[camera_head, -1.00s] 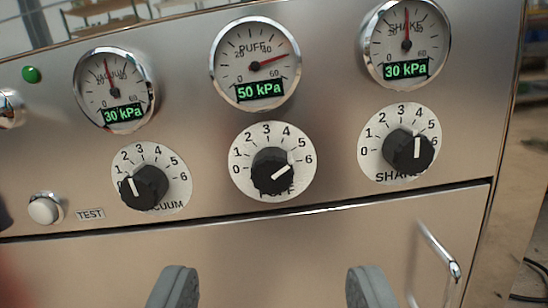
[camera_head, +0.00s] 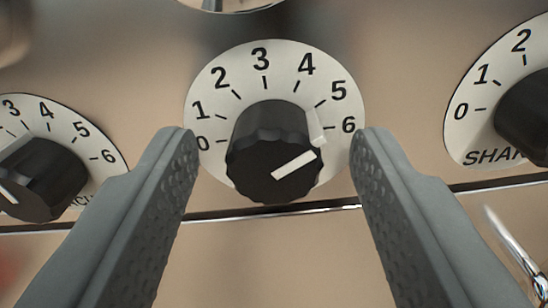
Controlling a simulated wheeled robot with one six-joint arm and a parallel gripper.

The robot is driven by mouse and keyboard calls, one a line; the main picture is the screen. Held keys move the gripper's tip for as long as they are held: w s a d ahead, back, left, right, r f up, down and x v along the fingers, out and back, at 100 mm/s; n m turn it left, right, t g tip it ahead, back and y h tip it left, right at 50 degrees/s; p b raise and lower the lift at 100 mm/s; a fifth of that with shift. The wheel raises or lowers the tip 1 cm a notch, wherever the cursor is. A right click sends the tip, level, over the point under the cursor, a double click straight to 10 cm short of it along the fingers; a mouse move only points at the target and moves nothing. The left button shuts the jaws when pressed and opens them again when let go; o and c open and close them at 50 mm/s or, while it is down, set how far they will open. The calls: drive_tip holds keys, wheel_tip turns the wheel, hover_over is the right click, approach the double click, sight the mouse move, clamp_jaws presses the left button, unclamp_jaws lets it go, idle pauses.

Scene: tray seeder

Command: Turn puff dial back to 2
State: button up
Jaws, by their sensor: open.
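The puff dial (camera_head: 275,60) is a white round plate numbered 0 to 6, in the middle of the head view. Its black knob (camera_head: 262,130) stands out toward me. My gripper (camera_head: 274,137) is open, with one grey finger to the left of the knob and one to the right. The fingertips overlap the plate's side edges in the picture, with a gap between each finger and the knob. The "PUFF" label is hidden behind the knob.
The vacuum dial (camera_head: 85,140) is at the left and the shake dial (camera_head: 490,75) at the right, both partly cut off. A metal handle (camera_head: 513,245) shows at the lower right. A dark panel seam (camera_head: 290,208) runs below the puff dial.

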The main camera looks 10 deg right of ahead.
drive_tip(key=c, duration=1)
drive_tip(key=shift+o, duration=0.2)
drive_tip(key=shift+n, duration=0.4)
drive_tip(key=n, duration=0.3)
drive_tip(key=shift+n, duration=0.3)
drive_tip(key=n, duration=0.4)
drive_tip(key=shift+a+n, duration=0.1)
drive_tip(key=shift+n, duration=0.2)
drive_tip(key=n, duration=0.8)
drive_tip(key=shift+a+f+n, duration=0.1)
drive_tip(key=shift+f+n, duration=0.05)
drive_tip(key=shift+n, duration=0.45)
